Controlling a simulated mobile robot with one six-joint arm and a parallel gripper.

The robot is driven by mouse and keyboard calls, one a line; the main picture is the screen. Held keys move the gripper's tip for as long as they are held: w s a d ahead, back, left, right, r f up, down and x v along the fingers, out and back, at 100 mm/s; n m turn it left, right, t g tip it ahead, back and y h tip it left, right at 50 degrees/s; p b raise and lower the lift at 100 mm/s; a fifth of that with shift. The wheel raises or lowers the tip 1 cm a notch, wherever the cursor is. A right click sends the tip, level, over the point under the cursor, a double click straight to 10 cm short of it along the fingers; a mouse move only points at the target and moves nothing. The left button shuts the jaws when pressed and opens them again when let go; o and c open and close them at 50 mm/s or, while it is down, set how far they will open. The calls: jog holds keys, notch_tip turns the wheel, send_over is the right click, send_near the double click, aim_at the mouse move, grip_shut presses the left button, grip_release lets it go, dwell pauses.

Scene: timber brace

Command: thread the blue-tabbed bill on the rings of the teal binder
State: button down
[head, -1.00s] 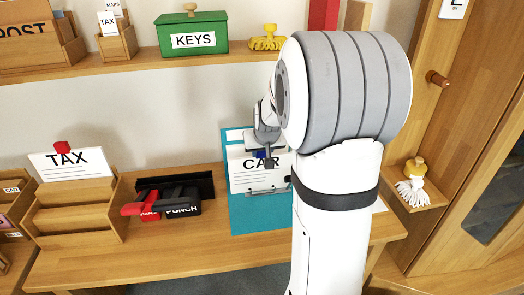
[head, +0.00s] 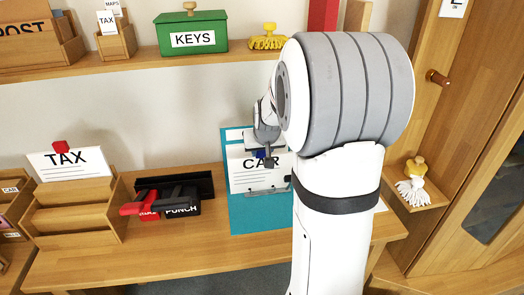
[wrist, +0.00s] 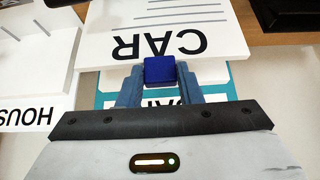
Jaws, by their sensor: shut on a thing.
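The white CAR bill (head: 246,178) stands over the teal binder (head: 250,220) on the desk, partly hidden by my arm. My gripper (head: 264,152) is shut on the bill's blue tab (wrist: 159,70), which shows between the two fingers in the wrist view. In that view the bill (wrist: 190,45) reaches out beyond the fingers, its CAR lettering upside down. Part of the teal binder (wrist: 222,92) shows below the bill. A grey metal bar lies by the bill's lower edge in the head view. I cannot tell whether the rings pass through the bill.
A black hole punch (head: 182,207) and a red-handled tool stand left of the binder. A wooden sorter (head: 75,205) with a TAX sheet (head: 68,162) is farther left. A HOUSE sheet (wrist: 25,110) shows in the wrist view. A green KEYS box (head: 192,35) stands on the shelf above.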

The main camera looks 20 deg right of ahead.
jog(key=shift+w+d+p, duration=0.1)
jog(key=shift+w+d, duration=0.1)
jog(key=shift+w, duration=0.6)
jog(key=shift+w+d+p, duration=0.1)
jog(key=shift+w+d, duration=0.1)
jog(key=shift+w, duration=0.65)
jog(key=shift+w+d+p, duration=0.1)
jog(key=shift+w+d, duration=0.1)
jog(key=shift+w, duration=0.6)
dwell(1.3)
jog(key=shift+c, duration=2.3)
grip_release()
notch_tip(320, 180, up, 8)
jog(key=p, duration=0.5)
